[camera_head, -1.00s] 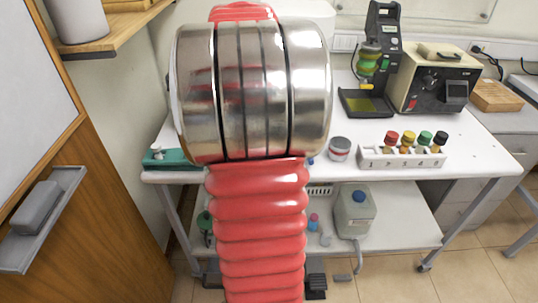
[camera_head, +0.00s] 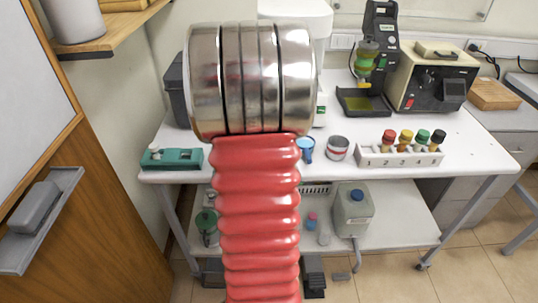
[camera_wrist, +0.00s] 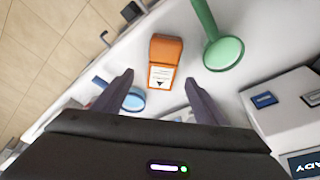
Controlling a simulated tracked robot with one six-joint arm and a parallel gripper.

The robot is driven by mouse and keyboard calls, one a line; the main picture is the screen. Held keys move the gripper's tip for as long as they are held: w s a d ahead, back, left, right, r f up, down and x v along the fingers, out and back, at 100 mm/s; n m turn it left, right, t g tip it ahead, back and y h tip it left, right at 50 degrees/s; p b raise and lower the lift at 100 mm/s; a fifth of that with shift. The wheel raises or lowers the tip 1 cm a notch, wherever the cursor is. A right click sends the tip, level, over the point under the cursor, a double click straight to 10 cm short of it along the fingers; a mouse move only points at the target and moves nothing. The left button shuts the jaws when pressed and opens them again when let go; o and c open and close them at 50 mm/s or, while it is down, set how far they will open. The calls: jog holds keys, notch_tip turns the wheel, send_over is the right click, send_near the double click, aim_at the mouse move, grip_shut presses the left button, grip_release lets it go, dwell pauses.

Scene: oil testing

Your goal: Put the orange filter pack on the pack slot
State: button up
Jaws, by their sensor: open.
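The orange filter pack (camera_wrist: 165,62) lies on the white bench top in the wrist view, with a white label facing up. My gripper (camera_wrist: 160,77) is open and empty, its two dark fingers pointing toward the pack. The pack's labelled end lies between the fingertips in the picture; I cannot tell how far above it the fingers are. In the head view my arm hides the pack and my gripper. I cannot make out the pack slot in either view.
A green stand (camera_wrist: 222,52) is close right of the pack, and a white machine (camera_wrist: 285,105) is at the right. A round blue cup (camera_wrist: 133,100) is by the left finger. In the head view, a bottle rack (camera_head: 400,158) and teal box (camera_head: 172,159) stand along the bench's front.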

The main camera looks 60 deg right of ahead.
jog(key=shift+w+x, duration=0.2)
jog(key=shift+x, duration=2.4)
jog(key=shift+a+f, duration=0.15)
jog(key=shift+f, duration=0.15)
jog(key=shift+c, duration=0.2)
jog(key=c, duration=1.3)
notch_tip(320, 180, up, 11)
jog(key=shift+f, duration=0.2)
